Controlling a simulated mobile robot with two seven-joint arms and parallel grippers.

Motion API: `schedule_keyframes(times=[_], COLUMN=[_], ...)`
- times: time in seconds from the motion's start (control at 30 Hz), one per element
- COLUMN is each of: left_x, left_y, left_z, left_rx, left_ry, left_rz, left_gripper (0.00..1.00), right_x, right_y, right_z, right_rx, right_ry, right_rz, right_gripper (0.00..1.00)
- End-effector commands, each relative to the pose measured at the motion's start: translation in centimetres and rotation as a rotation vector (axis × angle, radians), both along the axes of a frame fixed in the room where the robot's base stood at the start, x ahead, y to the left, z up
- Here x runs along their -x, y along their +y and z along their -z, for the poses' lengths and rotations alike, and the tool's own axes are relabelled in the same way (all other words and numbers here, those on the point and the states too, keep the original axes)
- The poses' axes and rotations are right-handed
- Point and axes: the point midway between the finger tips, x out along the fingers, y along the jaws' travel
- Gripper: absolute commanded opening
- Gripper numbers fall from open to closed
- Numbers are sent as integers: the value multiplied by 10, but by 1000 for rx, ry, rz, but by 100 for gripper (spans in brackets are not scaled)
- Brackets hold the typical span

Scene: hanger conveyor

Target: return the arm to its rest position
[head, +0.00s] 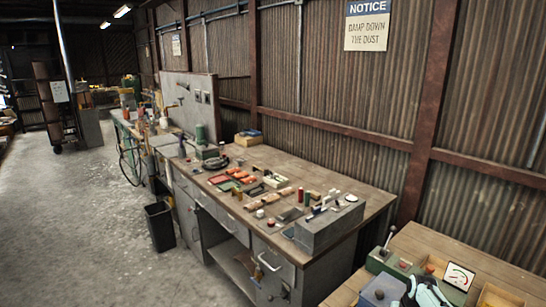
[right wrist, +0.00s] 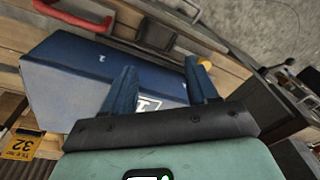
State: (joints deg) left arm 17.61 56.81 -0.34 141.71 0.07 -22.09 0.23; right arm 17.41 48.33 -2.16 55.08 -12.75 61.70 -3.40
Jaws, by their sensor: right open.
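My right gripper (right wrist: 161,66) shows in the right wrist view as two blue fingers on a dark bar, spread apart with nothing between them. Behind the fingers is a blue box (right wrist: 85,65) with a white label; I cannot tell how far the fingers are from it. In the head view, part of my pale green and black arm shows at the bottom right, over the near wooden table (head: 420,246). Its fingers cannot be made out there. My left gripper is in neither view.
The near table holds a green control box (head: 388,262) with a lever and a white dial gauge (head: 459,277). A long workbench (head: 345,187) covered with tools stands along the corrugated wall. A black bin (head: 160,226) stands on the floor, which is open at the left.

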Motion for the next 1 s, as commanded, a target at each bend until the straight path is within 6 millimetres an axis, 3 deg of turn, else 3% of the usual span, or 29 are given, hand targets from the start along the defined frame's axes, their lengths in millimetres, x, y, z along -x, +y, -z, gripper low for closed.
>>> schedule_keyframes(times=[0.03,0.17,0.27,0.4,0.5,0.7,0.8,0.9,1.0], left_x=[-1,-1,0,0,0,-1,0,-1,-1], left_y=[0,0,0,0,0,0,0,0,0], left_z=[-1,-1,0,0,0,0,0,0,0], left_rx=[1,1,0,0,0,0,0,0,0], left_ry=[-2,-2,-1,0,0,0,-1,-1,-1], left_rz=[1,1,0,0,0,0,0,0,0], left_gripper=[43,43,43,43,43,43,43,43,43], right_x=[6,30,65,132,189,295,330,349,356], right_y=[15,58,98,155,191,241,253,258,260], right_z=[25,89,139,193,216,225,220,215,213], right_rx=[-23,-83,-136,-205,-243,-281,-285,-285,-285], right_ry=[11,20,32,54,74,116,130,136,137], right_rz=[-12,-29,-32,-11,13,66,85,95,99], right_gripper=[58,58,58,58,58,58,58,58,58])
